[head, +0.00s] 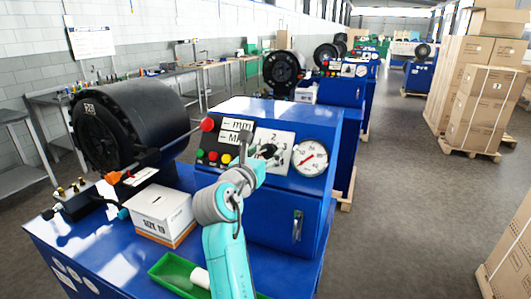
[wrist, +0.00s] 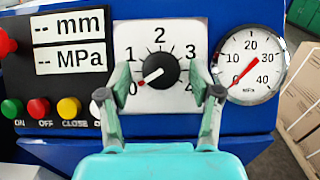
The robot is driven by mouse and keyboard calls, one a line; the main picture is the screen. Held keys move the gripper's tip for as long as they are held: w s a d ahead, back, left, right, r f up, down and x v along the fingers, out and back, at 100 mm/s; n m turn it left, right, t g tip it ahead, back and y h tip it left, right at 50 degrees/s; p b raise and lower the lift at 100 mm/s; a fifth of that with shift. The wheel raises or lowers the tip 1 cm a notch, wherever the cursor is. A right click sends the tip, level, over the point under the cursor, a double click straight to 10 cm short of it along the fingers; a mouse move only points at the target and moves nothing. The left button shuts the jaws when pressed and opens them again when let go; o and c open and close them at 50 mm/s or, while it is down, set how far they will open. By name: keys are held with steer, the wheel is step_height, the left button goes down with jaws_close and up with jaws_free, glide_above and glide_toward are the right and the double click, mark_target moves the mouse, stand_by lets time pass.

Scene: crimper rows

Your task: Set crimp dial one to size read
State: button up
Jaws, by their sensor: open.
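The crimp dial is a black knob (wrist: 160,70) on a white plate (wrist: 158,38) marked 0 to 4. Its red pointer is turned to the lower left, at about 0. The dial plate also shows in the head view (head: 285,144), partly covered by my gripper (head: 264,162). In the wrist view my gripper (wrist: 161,88) is open, with one finger on each side of the knob. I cannot tell whether the fingers touch it. A white and orange carton (head: 162,212) on the machine reads what looks like "SIZE 19".
A round pressure gauge (wrist: 250,65) is right of the dial, its needle low left. Blank mm and MPa displays (wrist: 70,42) and coloured buttons (wrist: 68,107) are left. A black crimping head (head: 125,122) and green tray (head: 178,272) are on the blue machine.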

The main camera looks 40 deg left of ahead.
steer(key=shift+w+a, duration=0.1)
steer(key=shift+w, duration=0.3)
steer(key=shift+c, duration=0.2)
steer(key=c, duration=1.1)
steer(key=shift+m+h, duration=0.3)
steer(key=shift+m, duration=0.1)
